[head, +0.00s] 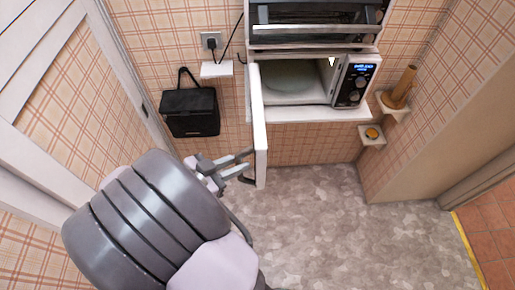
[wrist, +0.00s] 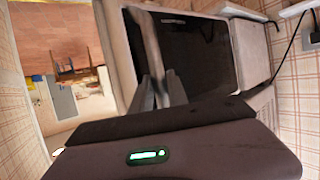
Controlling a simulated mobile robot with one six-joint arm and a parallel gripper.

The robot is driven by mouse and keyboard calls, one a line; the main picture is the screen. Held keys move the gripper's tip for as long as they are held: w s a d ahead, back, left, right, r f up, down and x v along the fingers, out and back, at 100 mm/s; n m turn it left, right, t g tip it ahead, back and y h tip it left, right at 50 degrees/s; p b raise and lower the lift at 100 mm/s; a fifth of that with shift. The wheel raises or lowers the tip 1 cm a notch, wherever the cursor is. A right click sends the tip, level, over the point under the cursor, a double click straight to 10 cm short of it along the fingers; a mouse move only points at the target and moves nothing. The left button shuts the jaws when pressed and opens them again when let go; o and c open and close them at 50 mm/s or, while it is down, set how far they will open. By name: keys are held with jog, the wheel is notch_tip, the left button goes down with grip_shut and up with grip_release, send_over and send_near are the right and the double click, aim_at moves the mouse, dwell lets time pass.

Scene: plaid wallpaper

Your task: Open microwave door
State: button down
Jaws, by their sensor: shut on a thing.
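The white microwave (head: 340,82) sits on a shelf below an oven, with its lit control panel at the right. Its door (head: 259,125) stands wide open, hinged at the left and swung out toward me; I see it nearly edge-on. The lit cavity and round plate (head: 288,84) show inside. My gripper (head: 250,166) is at the free end of the door, on its left side. In the wrist view the two fingers (wrist: 157,92) are shut around the door's handle (wrist: 146,45), beside the dark door window (wrist: 190,55). The fingers hide part of the handle.
A black bag (head: 190,112) hangs on the wall at the left, below a small shelf (head: 216,70) and a plugged socket (head: 211,41). Two small shelves at the right hold a wooden cylinder (head: 402,85) and a small round item (head: 372,133). The grey floor (head: 330,225) is clear.

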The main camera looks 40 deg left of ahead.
jog(key=shift+s+a+r, duration=0.1)
jog(key=shift+s+a, duration=0.3)
jog(key=shift+a, duration=0.3)
jog(key=c, duration=1.4)
grip_release()
jog(key=shift+c, duration=0.2)
jog(key=shift+w, duration=0.1)
jog(key=p+v, duration=0.2)
jog(key=v, duration=1.5)
